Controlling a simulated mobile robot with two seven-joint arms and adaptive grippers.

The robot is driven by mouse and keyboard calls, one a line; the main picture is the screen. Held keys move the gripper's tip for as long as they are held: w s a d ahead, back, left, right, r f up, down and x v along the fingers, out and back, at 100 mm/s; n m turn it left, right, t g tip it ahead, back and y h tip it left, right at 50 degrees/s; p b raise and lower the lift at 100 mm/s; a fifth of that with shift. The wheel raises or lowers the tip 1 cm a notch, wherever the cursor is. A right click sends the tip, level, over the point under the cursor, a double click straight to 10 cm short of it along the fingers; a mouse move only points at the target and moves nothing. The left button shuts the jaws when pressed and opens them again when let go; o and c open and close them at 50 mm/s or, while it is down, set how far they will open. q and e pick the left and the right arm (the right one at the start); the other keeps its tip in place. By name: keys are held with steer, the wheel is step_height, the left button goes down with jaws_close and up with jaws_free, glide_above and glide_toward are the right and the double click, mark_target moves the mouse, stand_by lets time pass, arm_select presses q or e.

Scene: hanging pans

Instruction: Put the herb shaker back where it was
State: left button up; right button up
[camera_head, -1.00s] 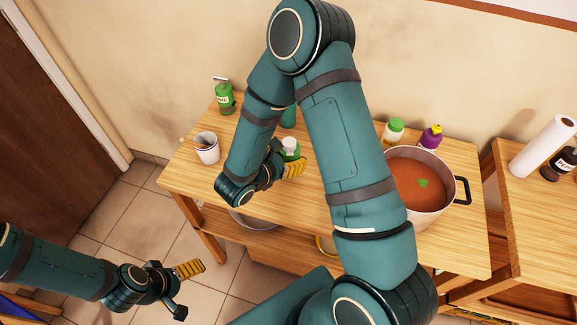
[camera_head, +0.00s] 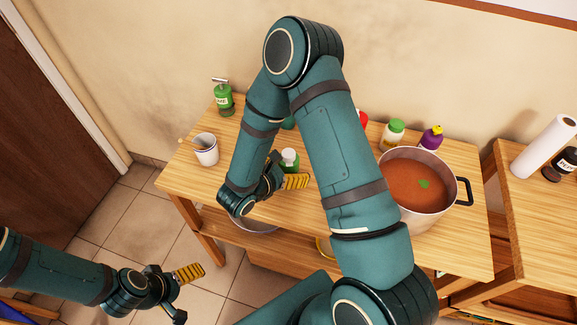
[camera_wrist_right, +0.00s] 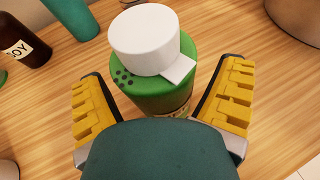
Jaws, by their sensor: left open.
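The herb shaker, green with a white cap, shows in the head view (camera_head: 289,158), over the left part of the table behind my right gripper. In the right wrist view the herb shaker (camera_wrist_right: 150,80) sits between the yellow fingers. My right gripper (camera_head: 290,182) has its fingers on either side of the shaker body, which moves with it; the contact is partly hidden by my own teal part. I cannot tell whether the shaker's base touches the table. My left gripper (camera_head: 185,285) is open and empty, low over the floor at the left.
A soy bottle (camera_wrist_right: 22,45) is near the shaker.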

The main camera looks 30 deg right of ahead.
steer(key=shift+r, duration=0.1)
steer(key=shift+a+r, duration=0.1)
steer(key=shift+r, duration=0.1)
steer(key=p+v, duration=0.1)
steer(key=v, duration=1)
steer(key=shift+s+a, duration=0.2)
steer(key=shift+a, duration=0.15)
